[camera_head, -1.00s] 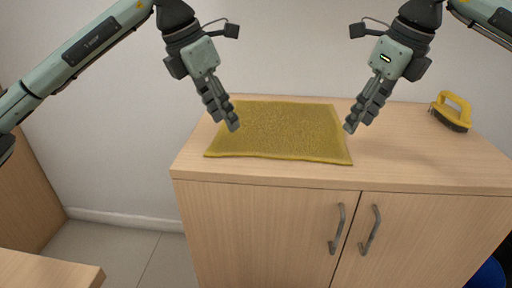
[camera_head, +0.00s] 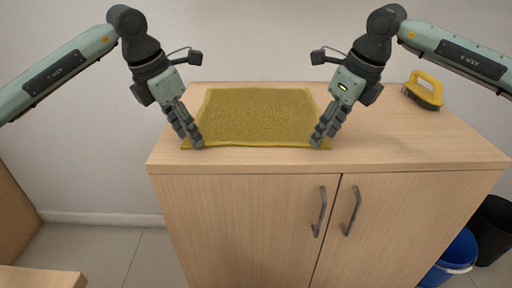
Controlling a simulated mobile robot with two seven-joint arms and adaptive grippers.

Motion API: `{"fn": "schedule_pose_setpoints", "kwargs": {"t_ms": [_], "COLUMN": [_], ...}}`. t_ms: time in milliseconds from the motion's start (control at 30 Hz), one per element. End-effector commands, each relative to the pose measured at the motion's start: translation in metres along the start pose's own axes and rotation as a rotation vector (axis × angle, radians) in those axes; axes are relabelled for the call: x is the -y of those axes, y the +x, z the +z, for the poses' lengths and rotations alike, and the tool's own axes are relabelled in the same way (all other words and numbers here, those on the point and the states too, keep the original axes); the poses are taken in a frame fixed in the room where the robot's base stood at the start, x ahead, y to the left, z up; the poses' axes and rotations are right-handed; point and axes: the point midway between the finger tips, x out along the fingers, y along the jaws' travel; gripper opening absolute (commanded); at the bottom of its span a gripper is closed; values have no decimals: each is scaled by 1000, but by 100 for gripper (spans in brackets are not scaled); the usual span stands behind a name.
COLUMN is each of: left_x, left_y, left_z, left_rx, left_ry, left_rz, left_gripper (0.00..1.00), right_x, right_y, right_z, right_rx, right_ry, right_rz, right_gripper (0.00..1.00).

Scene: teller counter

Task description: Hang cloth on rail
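A yellow-green cloth (camera_head: 255,117) lies spread flat on the wooden cabinet top (camera_head: 385,135). My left gripper (camera_head: 197,142) is at the cloth's front left corner, with its fingertips low at the cloth. My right gripper (camera_head: 319,141) is at the front right corner in the same way. The fingers overlap in this view, so I cannot tell whether they are open or closed on the cloth. The fingers partly hide both front corners. I see no rail that I can make out in this view.
A yellow-handled brush (camera_head: 425,88) stands at the back right of the cabinet top. Two metal door handles (camera_head: 320,212) are on the cabinet front. A blue bucket (camera_head: 455,255) and a black bin (camera_head: 494,230) stand at the right. A wooden surface (camera_head: 38,278) shows at bottom left.

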Motion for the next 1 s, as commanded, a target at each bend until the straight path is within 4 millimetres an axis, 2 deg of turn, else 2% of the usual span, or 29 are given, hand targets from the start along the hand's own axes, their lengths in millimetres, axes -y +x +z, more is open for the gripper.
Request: {"fn": "schedule_pose_setpoints", "kwargs": {"t_ms": [367, 633, 1000], "left_x": [0, 0, 0], "left_y": [8, 6, 6], "left_z": [-2, -2, -2], "left_rx": [0, -1, -1], "left_ry": [0, 0, 0], "left_rz": [0, 0, 0], "left_gripper": [40, 40, 17], "right_x": [0, 0, 0], "right_y": [8, 8, 9], "right_z": [-2, -3, -3], "right_rx": [0, -1, -2], "right_ry": [0, 0, 0], "right_rz": [0, 1, 0], "right_gripper": [40, 40, 17]}}
